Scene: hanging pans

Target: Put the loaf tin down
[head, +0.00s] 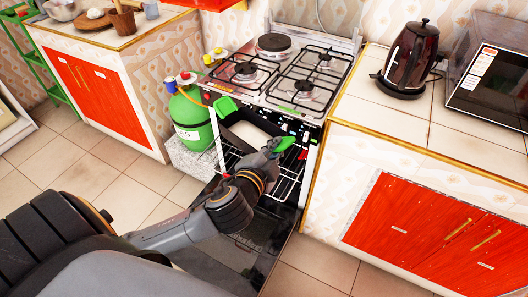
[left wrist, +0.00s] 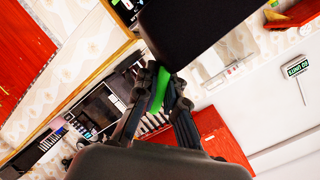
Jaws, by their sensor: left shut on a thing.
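The loaf tin (head: 232,124) is dark with green grips at both ends and something pale inside. It is at the front opening of the oven, over the wire rack (head: 291,178). My left gripper (head: 279,149) is shut on the tin's right green grip (head: 286,142). In the left wrist view the green grip (left wrist: 160,90) is between my left fingers (left wrist: 161,95), and the dark underside or side of the tin (left wrist: 200,25) fills the top. Whether the tin touches the rack is hidden by my gripper. My right gripper is not in view.
The stove (head: 285,80) has its oven door (head: 240,250) folded down in front. A green gas bottle (head: 190,118) stands close to its left. Right of it is a tiled counter (head: 390,118) with a kettle (head: 408,60) and a microwave (head: 492,85). The floor (head: 85,165) at left is clear.

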